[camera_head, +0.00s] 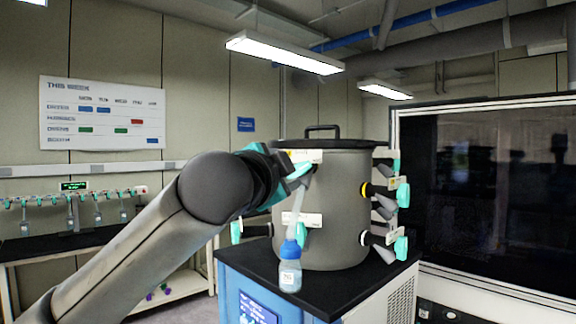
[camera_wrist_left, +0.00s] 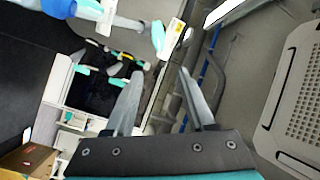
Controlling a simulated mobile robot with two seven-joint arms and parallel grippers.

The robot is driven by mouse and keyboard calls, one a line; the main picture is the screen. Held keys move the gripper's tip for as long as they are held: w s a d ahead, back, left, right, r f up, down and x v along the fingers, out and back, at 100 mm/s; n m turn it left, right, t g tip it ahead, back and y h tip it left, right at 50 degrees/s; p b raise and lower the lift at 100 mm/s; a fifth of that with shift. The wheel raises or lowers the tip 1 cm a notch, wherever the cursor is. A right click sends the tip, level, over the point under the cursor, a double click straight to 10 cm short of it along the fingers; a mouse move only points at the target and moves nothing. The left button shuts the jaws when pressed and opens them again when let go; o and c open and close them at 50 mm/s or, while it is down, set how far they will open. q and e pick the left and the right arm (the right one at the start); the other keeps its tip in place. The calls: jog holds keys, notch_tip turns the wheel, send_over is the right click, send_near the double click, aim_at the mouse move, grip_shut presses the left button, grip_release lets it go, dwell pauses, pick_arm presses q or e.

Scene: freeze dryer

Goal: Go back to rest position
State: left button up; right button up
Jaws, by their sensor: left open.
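The freeze dryer's grey drum (camera_head: 345,205) stands on a black-topped cabinet in the head view, with a dark lid and handle on top. Ports with teal valves line its sides. A small bottle with a blue cap (camera_head: 290,268) hangs upright from a port at the drum's front. My left arm reaches in from the left, and its gripper (camera_head: 300,172) is near the drum's upper left port; the arm hides part of the drum. In the left wrist view the two fingers (camera_wrist_left: 160,100) are apart with nothing between them. My right gripper is not in view.
A large dark-panelled unit (camera_head: 490,200) stands right of the drum. At the left, a bench (camera_head: 60,242) carries a rack with several teal valves and flasks. A weekly chart (camera_head: 102,113) hangs on the wall. Open room lies above the drum.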

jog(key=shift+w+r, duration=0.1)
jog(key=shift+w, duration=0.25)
